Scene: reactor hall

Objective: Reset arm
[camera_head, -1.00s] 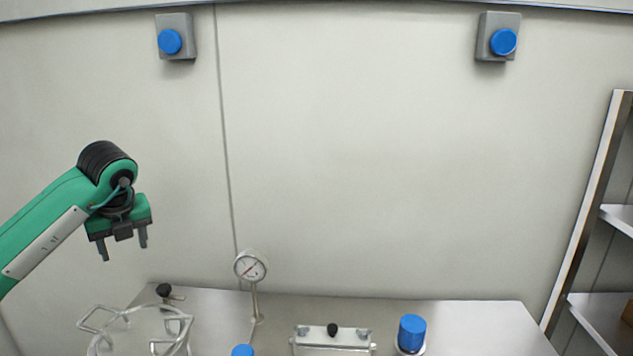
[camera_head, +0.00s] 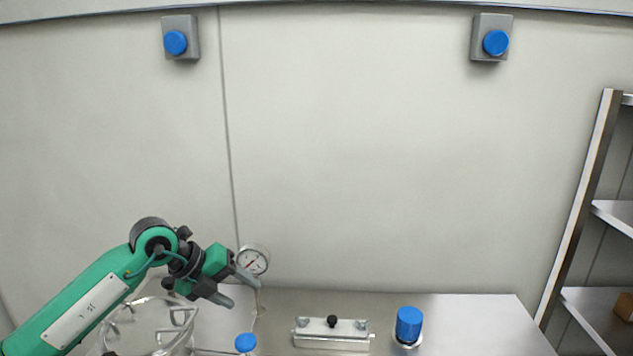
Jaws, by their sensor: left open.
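My left arm is green and comes in from the lower left. Its gripper (camera_head: 246,290) is open and empty, with its two grey fingers pointing right and slightly down. It is in front of the round pressure gauge (camera_head: 253,260) and hides part of the gauge's stem. I cannot tell whether the fingers touch the gauge. My right gripper is not in view.
A steel table (camera_head: 460,320) holds a clear round vessel (camera_head: 150,325) partly behind my arm, a small blue cap (camera_head: 245,342), a metal block with a black knob (camera_head: 331,332) and a blue-topped fitting (camera_head: 409,325). Wall buttons (camera_head: 175,43) (camera_head: 495,43) are high up. A shelf (camera_head: 590,225) stands right.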

